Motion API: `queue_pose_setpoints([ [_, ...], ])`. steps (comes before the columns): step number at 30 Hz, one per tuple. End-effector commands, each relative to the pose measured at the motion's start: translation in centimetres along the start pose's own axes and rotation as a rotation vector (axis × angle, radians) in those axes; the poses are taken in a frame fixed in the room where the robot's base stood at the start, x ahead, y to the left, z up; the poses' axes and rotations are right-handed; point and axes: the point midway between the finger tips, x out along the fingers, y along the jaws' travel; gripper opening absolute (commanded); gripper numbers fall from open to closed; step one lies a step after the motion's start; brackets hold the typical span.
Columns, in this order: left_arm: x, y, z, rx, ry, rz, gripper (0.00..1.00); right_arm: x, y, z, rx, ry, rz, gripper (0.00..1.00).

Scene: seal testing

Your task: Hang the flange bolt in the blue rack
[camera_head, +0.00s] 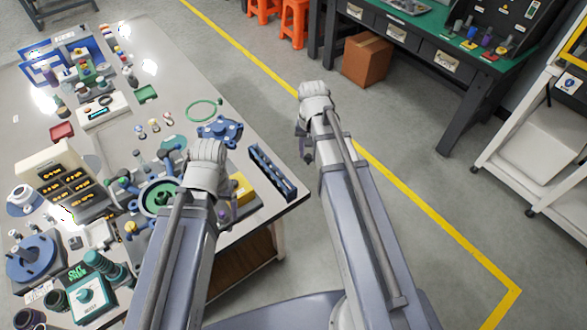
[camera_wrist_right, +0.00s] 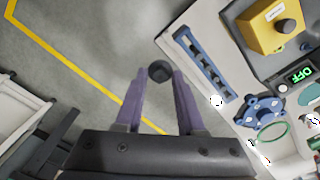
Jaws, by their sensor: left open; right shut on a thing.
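The flange bolt (camera_wrist_right: 160,71) shows as a dark round head between the tips of the purple fingers in the right wrist view. My right gripper (camera_wrist_right: 158,88) is shut on it, held out over the floor beside the table. In the head view my right gripper (camera_head: 304,143) is mostly hidden behind its wrist, and the bolt cannot be made out. The blue rack (camera_head: 272,172) is a long slotted bar along the table's right edge; it also shows in the right wrist view (camera_wrist_right: 203,64), right of the bolt and apart from it. My left gripper (camera_head: 228,208) is open, partly hidden by its arm, near a yellow box.
The yellow box (camera_head: 243,190) stands left of the rack, with a blue flanged part (camera_head: 220,130) and a green ring (camera_head: 203,110) behind. The table's left side is crowded. A cardboard box (camera_head: 367,60) stands on the floor.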

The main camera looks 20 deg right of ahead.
Motion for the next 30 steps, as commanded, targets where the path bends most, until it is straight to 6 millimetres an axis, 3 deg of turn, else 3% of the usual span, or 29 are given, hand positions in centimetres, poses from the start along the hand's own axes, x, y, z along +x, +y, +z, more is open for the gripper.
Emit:
queue_pose_setpoints([
  [1, 2.6, 0.2, -0.1, 0.000, 0.000, 0.000, 0.84, 2.6, -1.4, -0.1, -0.026, 0.000, 0.000, 0.00],
  [3, 4.0, 0.4, -0.2, 0.000, 0.000, 0.000, 0.84, 4.0, -2.8, 0.1, -0.056, 0.000, 0.000, 0.00],
  [10, 6.7, 0.7, -0.4, -0.001, 0.000, 0.000, 0.84, 6.8, -6.1, 0.6, -0.122, 0.000, 0.000, 0.00],
  [20, 7.0, 0.7, -0.4, -0.001, 0.000, 0.000, 0.84, 7.0, -6.7, 0.8, -0.135, 0.000, 0.000, 0.00],
  [30, 9.3, 0.9, -0.6, -0.001, 0.000, 0.000, 0.84, 9.4, -6.6, 0.8, -0.134, 0.000, 0.000, 0.00],
])
